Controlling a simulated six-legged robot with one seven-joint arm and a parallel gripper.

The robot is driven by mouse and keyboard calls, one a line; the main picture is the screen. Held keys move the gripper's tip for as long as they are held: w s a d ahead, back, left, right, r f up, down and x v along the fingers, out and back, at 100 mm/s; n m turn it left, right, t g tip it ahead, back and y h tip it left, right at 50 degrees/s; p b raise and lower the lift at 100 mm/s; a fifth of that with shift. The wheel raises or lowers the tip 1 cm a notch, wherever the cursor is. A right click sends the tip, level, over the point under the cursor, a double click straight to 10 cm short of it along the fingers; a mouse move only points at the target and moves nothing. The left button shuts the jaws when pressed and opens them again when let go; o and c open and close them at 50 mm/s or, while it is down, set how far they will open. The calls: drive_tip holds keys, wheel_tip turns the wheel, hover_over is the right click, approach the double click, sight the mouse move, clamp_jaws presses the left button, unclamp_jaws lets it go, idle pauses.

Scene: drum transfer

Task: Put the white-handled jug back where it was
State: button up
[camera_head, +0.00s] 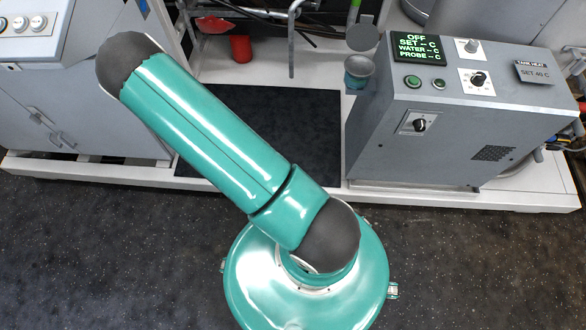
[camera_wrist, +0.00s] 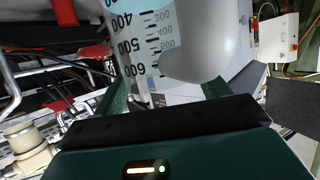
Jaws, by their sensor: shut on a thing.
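In the wrist view, a clear jug (camera_wrist: 140,38) with printed marks 400, 500 and 600 fills the upper middle. A smooth pale grey-white handle (camera_wrist: 200,45) covers its right part. My gripper (camera_wrist: 168,92) has its dark green fingers either side of the handle's lower part and is shut on the jug. Bluish colour shows inside the jug near the picture's top. Its rim and base are out of view. In the head view, neither the jug nor my gripper shows; my green arm crosses the middle.
In the head view, a grey heater box (camera_head: 455,130) stands at right on a white plinth (camera_head: 90,172). A red cup (camera_head: 241,49) and a small green-grey cup (camera_head: 358,72) are at the back. A black mat (camera_head: 290,130) lies between the cabinets.

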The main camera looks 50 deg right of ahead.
drive_tip(key=s+d+f+m+h, duration=0.3)
drive_tip(key=s+d+f, duration=1.4)
drive_tip(key=s+f, duration=0.1)
drive_tip(key=s+d+f+m+g+h, duration=0.1)
drive_tip(key=s+f+m+g+h, duration=0.15)
drive_tip(key=s+f, duration=0.55)
drive_tip(key=w+d+f, duration=0.7)
drive_tip(key=w+f, duration=0.3)
drive_tip(key=f, duration=0.1)
drive_tip(key=shift+d+t, duration=0.2)
drive_tip(key=shift+t, duration=0.15)
drive_tip(key=shift+w+f, duration=0.1)
drive_tip(key=o, duration=1.8)
